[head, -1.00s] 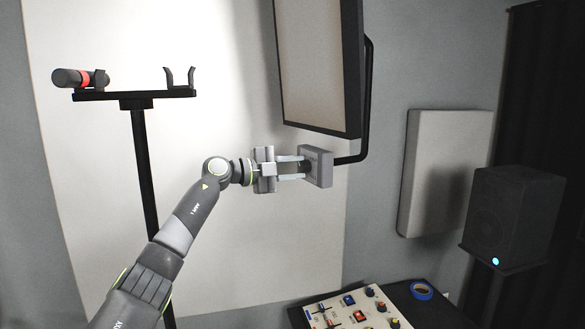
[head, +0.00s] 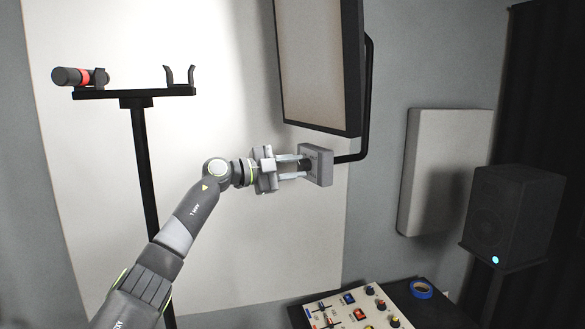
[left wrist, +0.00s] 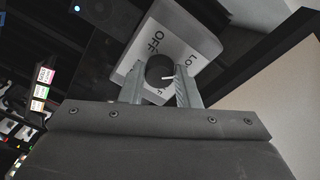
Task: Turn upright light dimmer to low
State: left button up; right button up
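The light dimmer is a small grey box (head: 318,165) beside the lower corner of the light panel, with a dark round knob (left wrist: 159,68) on its face. The knob has a white pointer mark, which points right in the left wrist view. "LO" and "OFF" lettering shows on the box face around it. My left gripper (head: 305,165) reaches in from the left. Its two fingers (left wrist: 159,85) stand on either side of the knob and appear closed on it. Part of the face is hidden behind the fingers and knob. My right gripper is not in view.
The large light panel (head: 318,60) hangs just above the dimmer on a black bent tube (head: 368,100). A black stand (head: 140,94) holds a red-banded cylinder (head: 75,77) at left. A control board (head: 350,308) and blue tape roll (head: 421,289) lie below. A speaker (head: 512,215) stands right.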

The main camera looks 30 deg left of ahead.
pick_arm(q)
jog(key=o, duration=0.4)
jog(key=shift+w+d, duration=0.15)
jog(key=shift+o, duration=0.2)
jog(key=shift+r, duration=0.4)
jog(key=o, duration=0.4)
notch_tip(320, 180, up, 5)
jog(key=shift+r+b, duration=0.15)
jog(key=shift+b, duration=1)
jog(key=shift+s+d+r+b, duration=0.1)
jog(key=shift+r+b, duration=0.05)
jog(key=shift+r, duration=0.5)
jog(key=shift+s+d+r+b, duration=0.1)
jog(key=shift+r+b, duration=0.05)
jog(key=shift+r, duration=0.45)
jog(key=c, duration=0.4)
jog(key=shift+w+a+r, duration=0.3)
jog(key=shift+a+r, duration=0.05)
jog(key=shift+r, duration=0.25)
jog(key=shift+s+d+r, duration=0.1)
jog(key=shift+s+d, duration=0.05)
jog(key=shift+d, duration=0.05)
